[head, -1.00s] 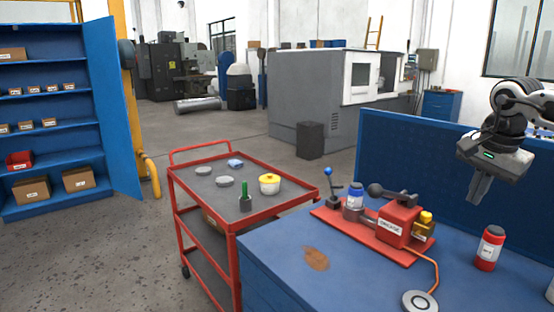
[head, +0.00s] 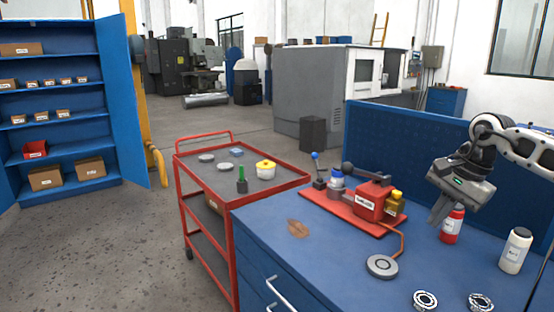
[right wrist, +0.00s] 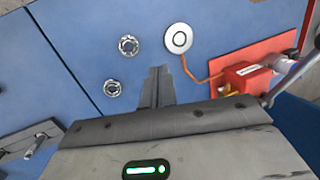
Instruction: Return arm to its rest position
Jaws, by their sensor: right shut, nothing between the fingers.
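My right gripper (head: 437,216) hangs over the blue workbench (head: 330,262), in front of the blue back panel and just left of a red bottle. It is shut and empty, its fingers pointing down. In the right wrist view the closed fingers (right wrist: 157,88) lie over bare blue bench top. The red machine unit on its red plate (head: 368,203), with a black-knobbed lever and a blue-knobbed lever, stands left of the gripper, apart from it. It also shows at the right of the right wrist view (right wrist: 243,76). My left gripper is not in view.
The red bottle (head: 451,226) and a white bottle (head: 515,250) stand near the gripper. A round grey disc (head: 382,267) and two ring parts (head: 424,300) lie toward the front. A red cart (head: 240,200) stands left of the bench. The bench's front left is mostly clear.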

